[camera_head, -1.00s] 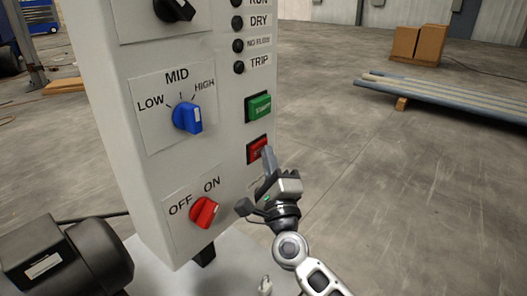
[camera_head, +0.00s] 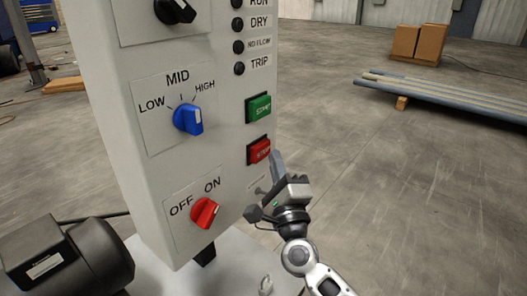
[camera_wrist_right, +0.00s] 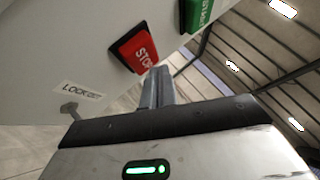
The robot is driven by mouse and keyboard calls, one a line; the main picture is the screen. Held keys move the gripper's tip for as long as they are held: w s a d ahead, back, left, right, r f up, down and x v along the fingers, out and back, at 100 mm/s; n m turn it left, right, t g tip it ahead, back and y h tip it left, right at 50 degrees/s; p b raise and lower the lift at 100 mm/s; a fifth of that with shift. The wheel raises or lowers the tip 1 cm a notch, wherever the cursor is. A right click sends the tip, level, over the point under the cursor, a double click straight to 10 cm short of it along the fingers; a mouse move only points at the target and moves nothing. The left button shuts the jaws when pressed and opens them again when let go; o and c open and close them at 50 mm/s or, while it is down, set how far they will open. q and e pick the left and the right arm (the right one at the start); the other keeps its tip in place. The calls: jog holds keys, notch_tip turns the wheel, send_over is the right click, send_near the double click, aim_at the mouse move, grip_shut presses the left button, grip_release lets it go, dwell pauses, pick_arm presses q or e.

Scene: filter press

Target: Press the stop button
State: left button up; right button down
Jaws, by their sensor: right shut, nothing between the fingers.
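The red stop button (camera_head: 259,150) sits in a dark square frame low on the right side of the grey control box, below the green start button (camera_head: 259,107). In the right wrist view the stop button (camera_wrist_right: 138,50) is lit up plainly, with its lettering readable. My right gripper (camera_head: 277,158) is shut and empty. Its fingertips are just right of and slightly below the stop button in the head view. In the wrist view the fingertips (camera_wrist_right: 158,72) lie close to the button's lower right edge and appear apart from it. My left gripper is not in view.
The box also carries a red OFF/ON knob (camera_head: 205,213), a blue speed knob (camera_head: 187,118) and a black knob (camera_head: 175,10). A LOCKOUT label (camera_wrist_right: 82,92) is beside a small grey tab (camera_wrist_right: 70,110). A dark motor (camera_head: 65,258) stands lower left.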

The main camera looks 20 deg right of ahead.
jog(key=s+d, duration=0.1)
jog(key=s, duration=0.2)
jog(key=s+d, duration=0.1)
jog(key=shift+s+d, duration=0.15)
jog(key=shift+d, duration=0.15)
dwell(0.7)
jog(key=s+a+f+n+g+y, duration=0.3)
jog(key=s+a+f+n+y, duration=0.15)
jog(key=f+n, duration=0.35)
jog(key=s+a+f+n+g+y, duration=0.3)
jog(key=a+f+n+y, duration=0.15)
jog(key=f+n, duration=0.4)
jog(key=s+f+n+g+h, duration=0.2)
jog(key=s+f+n+g, duration=0.4)
jog(key=s+f+n, duration=0.3)
notch_tip(320, 180, down, 2)
jog(key=shift+s+a+n+g, duration=0.3)
jog(key=shift+s+n, duration=0.05)
jog(key=shift+s, duration=0.55)
